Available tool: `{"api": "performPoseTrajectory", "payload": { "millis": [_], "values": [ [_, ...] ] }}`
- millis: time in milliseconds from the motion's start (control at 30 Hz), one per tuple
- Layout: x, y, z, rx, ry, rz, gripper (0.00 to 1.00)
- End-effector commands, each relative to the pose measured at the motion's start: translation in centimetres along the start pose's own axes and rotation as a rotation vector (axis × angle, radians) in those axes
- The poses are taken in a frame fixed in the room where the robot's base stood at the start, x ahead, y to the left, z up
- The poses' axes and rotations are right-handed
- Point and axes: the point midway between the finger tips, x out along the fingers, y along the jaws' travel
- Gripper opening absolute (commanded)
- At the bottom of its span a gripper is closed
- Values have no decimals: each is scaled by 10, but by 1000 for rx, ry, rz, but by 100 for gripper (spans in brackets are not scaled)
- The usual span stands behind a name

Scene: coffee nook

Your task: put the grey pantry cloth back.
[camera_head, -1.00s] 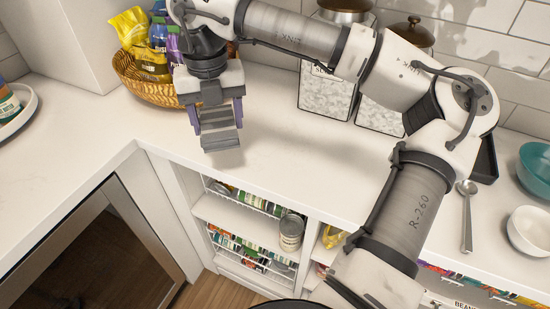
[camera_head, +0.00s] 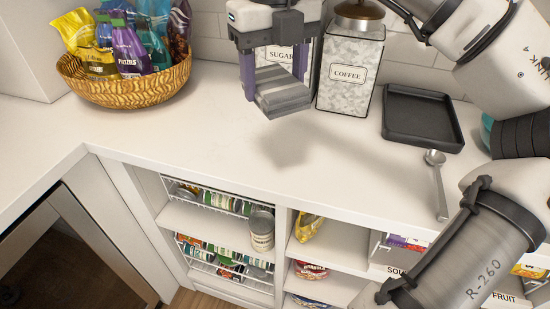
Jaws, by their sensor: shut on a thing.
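My gripper (camera_head: 271,80) is above the white counter, in front of the sugar canister, with its purple fingers shut on a folded grey striped cloth (camera_head: 283,93). The cloth hangs level between the fingers, clear of the counter, and casts a shadow below it. Below the counter, an open pantry unit (camera_head: 284,197) has shelves with cans in white wire racks at the left and bags and boxes at the right.
A wicker basket (camera_head: 125,92) of snack bags stands at the back left. The sugar canister (camera_head: 296,58) and coffee canister (camera_head: 350,73) stand at the wall. A black tray (camera_head: 422,117) and a spoon (camera_head: 438,184) lie to the right. The counter's middle (camera_head: 230,150) is bare.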

Motion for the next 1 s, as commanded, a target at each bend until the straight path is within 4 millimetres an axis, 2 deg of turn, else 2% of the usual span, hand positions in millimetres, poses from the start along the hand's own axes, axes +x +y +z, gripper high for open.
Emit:
{"api": "performPoseTrajectory", "payload": {
  "millis": [33,200,333,667,867,1000],
  "values": [
    [15,0,-1,-1,1,2,40],
    [60,0,0,-1,1,2,40],
    [88,0,0,1,0,2,40],
    [117,0,0,2,0,1,40],
    [146,0,0,3,-1,1,40],
    [149,0,0,3,-2,-1,40]
  ]
}}
